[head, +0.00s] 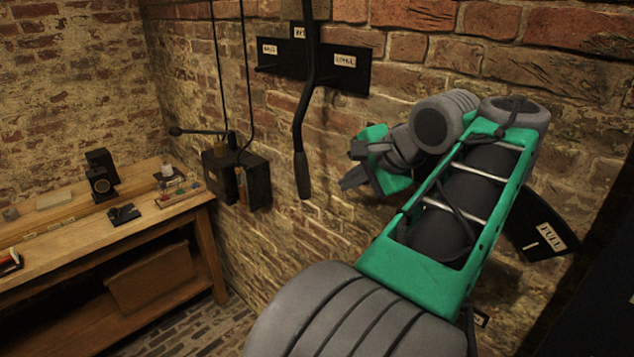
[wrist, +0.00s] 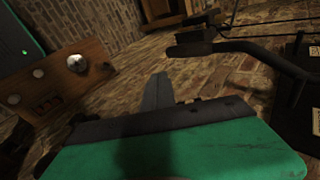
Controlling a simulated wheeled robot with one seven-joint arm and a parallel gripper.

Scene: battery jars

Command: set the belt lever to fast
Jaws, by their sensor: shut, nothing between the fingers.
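The belt lever (head: 303,120) is a long black rod hanging in front of the brick wall, with a thick grip (head: 303,176) at its lower end. It crosses a black label plate (head: 320,75) with three small white labels, left, middle and right, too small to read surely. The rod passes near the middle label. My gripper (head: 351,179) is to the right of the grip, apart from it, shut and empty. In the wrist view my shut fingers (wrist: 156,92) point ahead; a bent dark bar, apparently the lever (wrist: 265,58), lies to their right.
A wooden bench (head: 110,222) with small items stands at the left. A dark wall box (head: 238,178) with a side arm hangs left of the lever. A dark plate with a "FULL" label (head: 551,236) is behind my arm at the right.

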